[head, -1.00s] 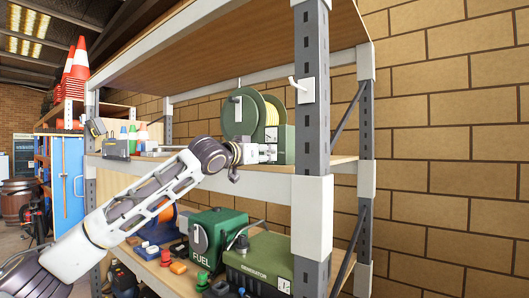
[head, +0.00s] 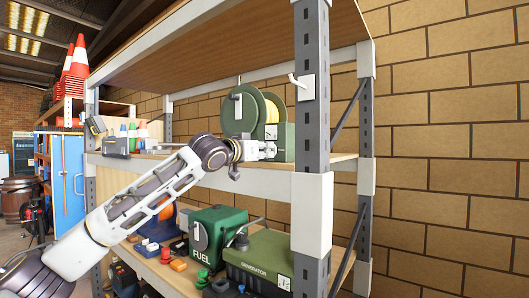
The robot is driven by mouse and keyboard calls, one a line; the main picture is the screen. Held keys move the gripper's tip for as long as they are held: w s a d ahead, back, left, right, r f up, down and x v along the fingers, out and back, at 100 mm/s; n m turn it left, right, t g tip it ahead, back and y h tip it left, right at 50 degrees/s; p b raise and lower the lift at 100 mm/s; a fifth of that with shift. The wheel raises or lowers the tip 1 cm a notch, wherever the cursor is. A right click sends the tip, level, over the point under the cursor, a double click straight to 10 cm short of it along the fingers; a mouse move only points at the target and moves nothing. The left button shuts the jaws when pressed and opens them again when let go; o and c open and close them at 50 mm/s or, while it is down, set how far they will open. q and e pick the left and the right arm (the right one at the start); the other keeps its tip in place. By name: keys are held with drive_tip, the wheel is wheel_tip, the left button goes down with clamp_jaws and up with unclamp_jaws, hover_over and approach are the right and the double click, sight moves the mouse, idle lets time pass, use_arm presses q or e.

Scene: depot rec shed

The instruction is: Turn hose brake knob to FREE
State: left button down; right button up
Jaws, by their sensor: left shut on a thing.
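The green hose reel (head: 238,112) with a yellow hose (head: 271,112) stands on the middle shelf of the rack, just left of the grey front post. My left arm reaches in from the lower left, and its gripper (head: 268,150) is at the front of the reel's green base (head: 286,143). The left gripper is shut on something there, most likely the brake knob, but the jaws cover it. The knob's marks and its setting cannot be read. My right gripper is not in view.
The rack's grey post (head: 311,90) stands close right of the gripper. The upper shelf board (head: 230,50) is above. A green FUEL can (head: 213,228) and a generator (head: 262,257) sit on the lower shelf. Bottles and a grey caddy (head: 116,146) stand left on the middle shelf.

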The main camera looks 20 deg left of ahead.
use_arm(q)
drive_tip(key=shift+n, duration=0.3)
drive_tip(key=shift+n+b, duration=0.35)
drive_tip(key=shift+n, duration=0.15)
drive_tip(key=shift+n+b, duration=0.4)
drive_tip(key=shift+n, duration=0.7)
drive_tip(key=n+b, duration=0.1)
drive_tip(key=n, duration=0.9)
drive_tip(key=shift+n, duration=2)
drive_tip(key=shift+f, duration=0.1)
drive_tip(key=c, duration=1.5)
unclamp_jaws()
drive_tip(key=shift+o, duration=0.2)
drive_tip(key=shift+a, duration=0.1)
